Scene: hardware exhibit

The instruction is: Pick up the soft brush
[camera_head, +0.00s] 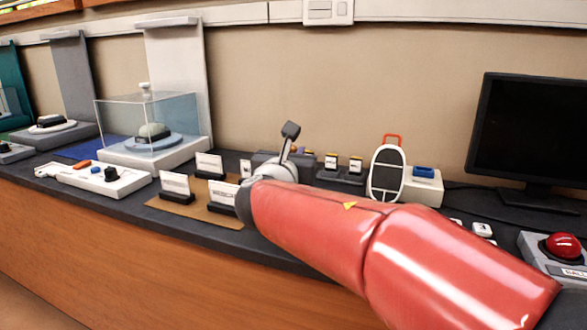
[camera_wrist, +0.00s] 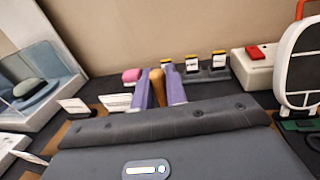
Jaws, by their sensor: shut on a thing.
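In the wrist view, the tan wooden handle of what appears to be the soft brush (camera_wrist: 157,84) stands between the two purple-grey fingers of my gripper (camera_wrist: 159,80). The gripper is shut on it. The brush's lower part is hidden behind the gripper's dark body, so I cannot tell whether it touches the counter. In the head view, my red arm reaches over the counter and hides most of the gripper and the brush. A small pink thing (camera_wrist: 131,75) shows just left of the fingers in the wrist view.
Behind the gripper stands a dark holder with yellow-topped labelled pieces (camera_head: 343,172). To its right are a white oval panel (camera_head: 387,173), a pale box (camera_head: 424,187) and a monitor (camera_head: 527,130). Sign cards (camera_head: 209,165) and a glass case (camera_head: 150,122) stand left.

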